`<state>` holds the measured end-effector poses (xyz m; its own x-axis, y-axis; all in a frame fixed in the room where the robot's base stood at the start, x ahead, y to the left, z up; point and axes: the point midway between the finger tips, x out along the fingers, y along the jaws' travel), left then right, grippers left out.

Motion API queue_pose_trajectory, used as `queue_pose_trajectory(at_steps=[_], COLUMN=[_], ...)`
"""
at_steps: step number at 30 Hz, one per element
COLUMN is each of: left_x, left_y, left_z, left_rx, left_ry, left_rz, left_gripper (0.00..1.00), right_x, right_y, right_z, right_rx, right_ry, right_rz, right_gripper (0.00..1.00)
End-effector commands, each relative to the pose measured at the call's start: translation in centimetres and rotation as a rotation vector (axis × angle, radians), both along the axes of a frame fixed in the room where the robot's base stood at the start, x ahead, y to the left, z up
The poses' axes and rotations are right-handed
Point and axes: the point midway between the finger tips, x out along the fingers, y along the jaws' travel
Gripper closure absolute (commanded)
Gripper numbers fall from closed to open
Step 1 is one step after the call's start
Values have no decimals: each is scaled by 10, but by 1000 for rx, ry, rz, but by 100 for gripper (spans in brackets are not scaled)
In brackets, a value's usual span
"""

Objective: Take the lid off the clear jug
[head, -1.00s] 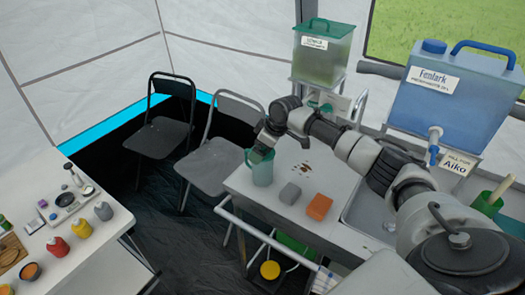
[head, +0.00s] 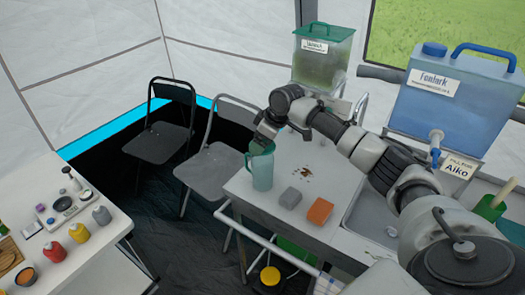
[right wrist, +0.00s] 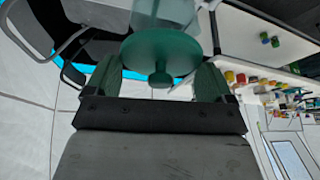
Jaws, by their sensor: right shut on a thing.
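The clear jug (head: 261,172), tinted green-blue, stands upright at the left end of the white counter. Its dark green lid (head: 262,147) is at the jug's top, right under my right gripper (head: 262,142). In the right wrist view the round lid (right wrist: 160,48) with its knob lies between the two fingers of my right gripper (right wrist: 158,84), which is shut on it. Part of the jug's wall (right wrist: 168,12) shows beyond the lid. I cannot tell whether there is a gap between lid and rim. My left gripper is not in view.
A grey block (head: 290,198) and an orange sponge (head: 319,211) lie right of the jug, near brown specks. A green-lidded dispenser (head: 322,65) and a blue water container (head: 447,100) stand behind. Folding chairs (head: 212,170) stand to the left.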

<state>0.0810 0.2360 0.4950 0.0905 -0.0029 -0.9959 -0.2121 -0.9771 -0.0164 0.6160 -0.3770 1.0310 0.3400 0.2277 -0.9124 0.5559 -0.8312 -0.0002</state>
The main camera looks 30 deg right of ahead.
Motion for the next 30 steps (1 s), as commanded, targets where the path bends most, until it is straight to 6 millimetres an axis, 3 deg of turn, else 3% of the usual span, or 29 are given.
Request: queue_pose_trajectory(at_steps=[9,18,26,30], left_x=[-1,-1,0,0], left_y=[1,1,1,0], left_z=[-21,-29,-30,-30], left_rx=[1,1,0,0], left_ry=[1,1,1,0], left_rz=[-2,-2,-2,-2], left_gripper=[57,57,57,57], right_x=[-50,-77,-80,-82], right_y=[-54,-82,-82,-53], right_z=[40,66,68,50], right_rx=[-5,-1,0,0], right_ry=[-1,1,2,5], right_rz=[-4,-1,-3,-34], right_gripper=[38,38,38,38])
